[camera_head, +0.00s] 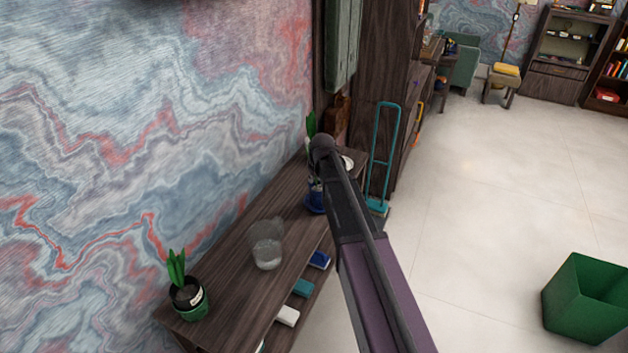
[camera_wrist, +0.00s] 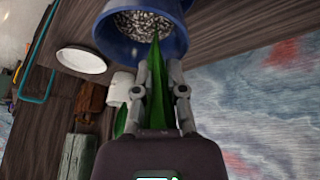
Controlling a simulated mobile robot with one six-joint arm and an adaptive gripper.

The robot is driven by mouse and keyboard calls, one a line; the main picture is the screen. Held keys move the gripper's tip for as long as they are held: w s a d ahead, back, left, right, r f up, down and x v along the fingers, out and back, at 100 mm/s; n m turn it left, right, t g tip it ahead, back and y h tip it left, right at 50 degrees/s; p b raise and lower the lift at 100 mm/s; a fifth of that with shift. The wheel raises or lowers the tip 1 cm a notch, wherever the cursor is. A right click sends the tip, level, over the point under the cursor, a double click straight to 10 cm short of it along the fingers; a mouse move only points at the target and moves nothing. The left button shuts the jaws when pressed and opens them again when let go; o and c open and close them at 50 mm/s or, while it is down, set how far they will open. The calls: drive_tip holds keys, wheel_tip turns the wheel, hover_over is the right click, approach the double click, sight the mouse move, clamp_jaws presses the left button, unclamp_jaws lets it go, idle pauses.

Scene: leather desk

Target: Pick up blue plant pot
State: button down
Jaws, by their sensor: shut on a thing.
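The blue plant pot (camera_wrist: 104,38) is at the top of the wrist view, with grey gravel inside and a pointed green plant (camera_wrist: 157,90) rising from it. My gripper (camera_wrist: 158,72) has its two fingers on either side of the green leaves and is shut on them, just above the pot's rim. In the head view the blue pot (camera_head: 315,202) is at the far part of the dark wooden shelf (camera_head: 225,278), partly hidden by my arm. My gripper is hidden there. I cannot tell whether the pot touches the shelf.
A white plate (camera_wrist: 80,61) and a white pot (camera_wrist: 122,86) with a green plant stand near the blue pot. A teal frame (camera_head: 381,160) stands beyond. The floor right is open, with a green bin (camera_head: 575,310).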

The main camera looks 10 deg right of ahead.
drive_tip(key=shift+r+p, duration=1.6)
drive_tip(key=shift+r, duration=0.15)
drive_tip(key=s+d, duration=0.2)
drive_tip(key=s, duration=0.5)
drive_tip(key=s+d+r+p, duration=0.1)
drive_tip(key=s+d, duration=0.2)
drive_tip(key=s, duration=0.5)
drive_tip(key=shift+d, duration=0.1)
drive_tip(key=shift+s, duration=0.2)
